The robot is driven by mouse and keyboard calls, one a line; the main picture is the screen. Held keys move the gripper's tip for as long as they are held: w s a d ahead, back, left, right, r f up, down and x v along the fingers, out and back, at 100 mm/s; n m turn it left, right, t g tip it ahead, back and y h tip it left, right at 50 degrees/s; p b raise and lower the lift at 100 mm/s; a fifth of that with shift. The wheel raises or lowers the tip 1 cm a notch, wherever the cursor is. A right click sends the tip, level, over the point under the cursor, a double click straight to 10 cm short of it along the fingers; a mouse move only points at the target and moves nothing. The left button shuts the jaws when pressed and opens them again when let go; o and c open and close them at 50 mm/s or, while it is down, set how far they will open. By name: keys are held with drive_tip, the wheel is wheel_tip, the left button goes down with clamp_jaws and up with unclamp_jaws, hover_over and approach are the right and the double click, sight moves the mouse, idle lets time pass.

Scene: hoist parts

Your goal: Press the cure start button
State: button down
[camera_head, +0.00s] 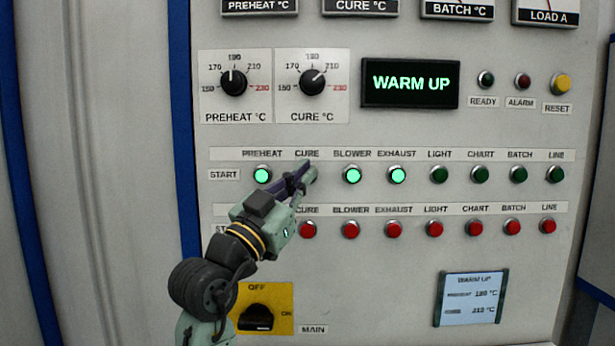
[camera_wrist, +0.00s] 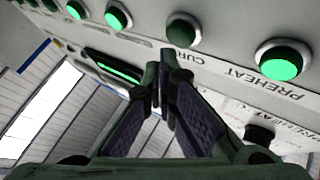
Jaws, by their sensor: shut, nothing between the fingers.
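My gripper (camera_head: 304,171) is shut and empty, its fingertips raised to the START row of the panel at the CURE column. It also shows in the wrist view (camera_wrist: 163,72), fingers together and pointing at the panel. The cure start button (camera_wrist: 182,29) is a green button in a metal ring, just beyond the fingertips in the wrist view, duller than the lit ones beside it. In the head view my gripper covers most of it. I cannot tell whether the tips touch it.
The preheat (camera_head: 262,176), blower (camera_head: 353,176) and exhaust (camera_head: 398,175) start buttons glow bright green close by. A row of red buttons, including the cure one (camera_head: 308,229), lies below. The display (camera_head: 410,83) reads WARM UP.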

drive_tip(key=shift+w, duration=0.15)
idle(0.7)
drive_tip(key=shift+w, duration=0.3)
drive_tip(key=shift+w, duration=0.45)
idle(0.8)
drive_tip(key=shift+s+b, duration=0.1)
drive_tip(key=shift+b, duration=0.2)
drive_tip(key=shift+s, duration=0.8)
drive_tip(key=shift+s+b, duration=0.5)
drive_tip(key=shift+s, duration=2)
